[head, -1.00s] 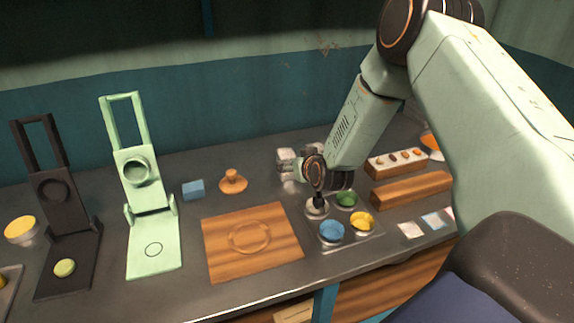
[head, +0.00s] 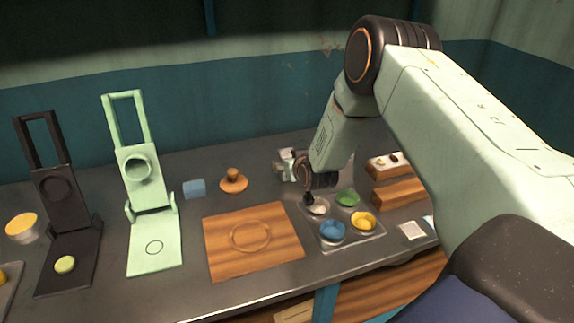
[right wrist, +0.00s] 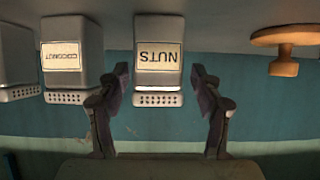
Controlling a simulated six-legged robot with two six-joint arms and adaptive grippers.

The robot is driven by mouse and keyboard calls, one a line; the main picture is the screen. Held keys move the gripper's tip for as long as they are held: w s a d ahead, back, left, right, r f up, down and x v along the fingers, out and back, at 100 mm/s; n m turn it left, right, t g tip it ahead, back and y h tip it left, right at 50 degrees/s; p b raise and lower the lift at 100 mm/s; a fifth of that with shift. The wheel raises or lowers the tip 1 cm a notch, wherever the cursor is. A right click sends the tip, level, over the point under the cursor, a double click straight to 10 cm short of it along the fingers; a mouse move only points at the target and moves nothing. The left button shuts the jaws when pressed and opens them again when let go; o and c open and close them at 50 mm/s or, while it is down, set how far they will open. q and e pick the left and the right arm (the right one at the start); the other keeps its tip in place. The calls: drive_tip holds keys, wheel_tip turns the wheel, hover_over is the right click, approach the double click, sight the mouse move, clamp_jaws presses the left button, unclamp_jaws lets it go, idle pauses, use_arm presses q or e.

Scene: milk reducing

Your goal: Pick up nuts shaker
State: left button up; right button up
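The nuts shaker (right wrist: 159,60) is a white container with a perforated end and a label reading NUTS, seen upside down in the right wrist view. My right gripper (right wrist: 160,98) is open, with one finger on each side of the shaker. Gaps show between the fingers and the shaker. In the head view my right gripper (head: 310,190) is above the back of the counter, beside pale shakers (head: 288,164) that it partly hides. I cannot tell there which one is the nuts shaker. My left gripper is not in view.
A coconut shaker (right wrist: 72,60) stands close beside the nuts shaker. A wooden knobbed piece (head: 233,181) is to its left in the head view. A tray (head: 375,237) of coloured cups sits in front. A wooden board (head: 252,242) and green press (head: 150,215) stand left.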

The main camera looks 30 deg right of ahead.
drive_tip(key=shift+d, duration=0.2)
drive_tip(key=c, duration=0.6)
drive_tip(key=shift+w+a, duration=0.1)
drive_tip(key=c, duration=0.5)
drive_tip(key=shift+o, duration=0.2)
